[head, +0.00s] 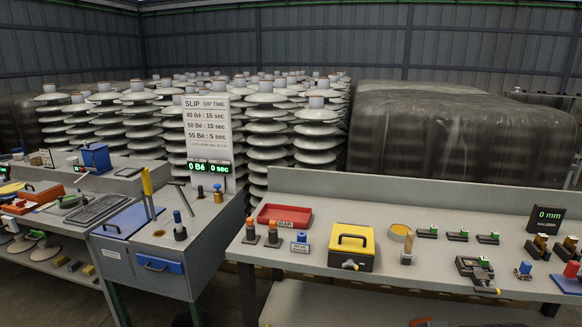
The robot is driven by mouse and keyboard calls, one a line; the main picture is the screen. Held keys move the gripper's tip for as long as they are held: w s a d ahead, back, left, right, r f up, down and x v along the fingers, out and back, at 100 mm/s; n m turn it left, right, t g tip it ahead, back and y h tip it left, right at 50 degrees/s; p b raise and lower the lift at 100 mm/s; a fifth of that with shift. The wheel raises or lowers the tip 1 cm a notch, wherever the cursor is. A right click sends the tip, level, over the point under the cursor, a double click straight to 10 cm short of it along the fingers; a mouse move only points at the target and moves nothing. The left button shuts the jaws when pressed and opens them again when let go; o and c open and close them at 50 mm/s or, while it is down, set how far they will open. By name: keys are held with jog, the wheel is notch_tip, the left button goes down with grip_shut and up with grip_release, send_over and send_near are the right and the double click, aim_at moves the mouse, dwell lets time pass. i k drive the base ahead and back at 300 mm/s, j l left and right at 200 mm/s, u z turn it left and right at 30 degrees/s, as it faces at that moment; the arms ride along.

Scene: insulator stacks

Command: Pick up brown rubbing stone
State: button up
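I cannot single out the brown rubbing stone with certainty. Small brown-topped dark pieces (540,242) stand at the right end of the right bench (390,272), below the "0 mm" display. Another brown-topped piece (571,243) is beside them, near the picture's right edge. Small tan and dark blocks (75,266) lie on the lower shelf of the left bench. These are too small to identify. My gripper is not in view.
The right bench holds a red tray (285,208), a yellow box (352,240) and several small tools. A grey cabinet (165,245) with a blue drawer stands left of it, across a narrow gap. Insulator stacks (268,130) and a wrapped load (455,130) fill the back.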

aim_at(522, 274)
jog(key=z, duration=1.3)
